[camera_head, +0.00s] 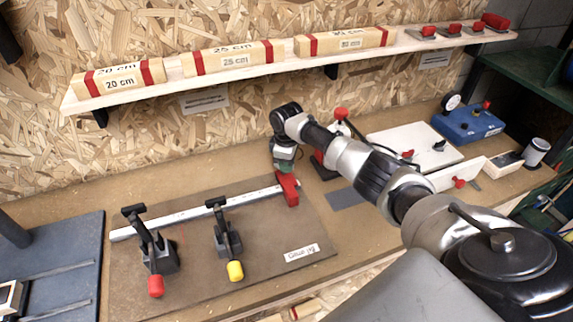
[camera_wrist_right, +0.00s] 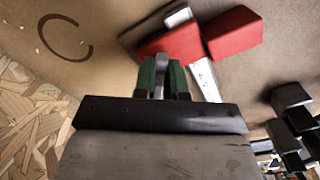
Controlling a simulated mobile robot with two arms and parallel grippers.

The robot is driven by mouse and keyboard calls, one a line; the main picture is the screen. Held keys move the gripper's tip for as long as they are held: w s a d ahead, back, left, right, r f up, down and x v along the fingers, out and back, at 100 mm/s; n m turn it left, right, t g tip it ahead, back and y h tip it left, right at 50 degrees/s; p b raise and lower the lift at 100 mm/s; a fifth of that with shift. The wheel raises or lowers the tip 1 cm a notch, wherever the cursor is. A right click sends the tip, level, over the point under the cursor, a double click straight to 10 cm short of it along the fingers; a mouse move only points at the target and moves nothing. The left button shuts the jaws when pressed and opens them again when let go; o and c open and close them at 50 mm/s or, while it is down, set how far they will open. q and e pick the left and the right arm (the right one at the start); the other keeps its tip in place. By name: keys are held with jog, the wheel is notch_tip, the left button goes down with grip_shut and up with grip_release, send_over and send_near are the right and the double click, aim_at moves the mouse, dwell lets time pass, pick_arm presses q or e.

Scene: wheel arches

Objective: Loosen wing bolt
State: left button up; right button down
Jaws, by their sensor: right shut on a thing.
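My right gripper (camera_head: 284,166) points down at the back of the bench, just left of and above the red block (camera_head: 288,189) at the right end of the metal rail (camera_head: 205,209). In the right wrist view its green fingers (camera_wrist_right: 161,72) are closed on a small upright grey piece, which looks like the wing bolt (camera_wrist_right: 161,60). The red block (camera_wrist_right: 184,43) and rail (camera_wrist_right: 202,76) lie just beyond the fingers. The bolt's lower part is hidden, and in the head view the gripper hides the bolt. My left gripper is not in view.
Two toggle clamps with red (camera_head: 155,285) and yellow (camera_head: 235,271) tips stand on the brown board (camera_head: 200,285). A shelf (camera_head: 240,72) with wooden blocks runs behind. A white board (camera_head: 415,148) and blue tool (camera_head: 468,124) lie to the right.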

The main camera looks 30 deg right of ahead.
jog(key=n, duration=0.4)
jog(key=shift+w+f+n+b, duration=0.1)
jog(key=shift+n+b, duration=0.2)
jog(key=shift+b, duration=0.05)
jog(key=n, duration=0.4)
jog(key=shift+w+d+b, duration=0.1)
jog(key=shift+b, duration=0.25)
jog(key=shift+n, duration=0.3)
jog(key=c, duration=1.2)
grip_release()
jog(key=shift+w, duration=0.1)
notch_tip(320, 180, up, 11)
jog(key=shift+f+b, duration=0.1)
jog(key=shift+b, duration=0.9)
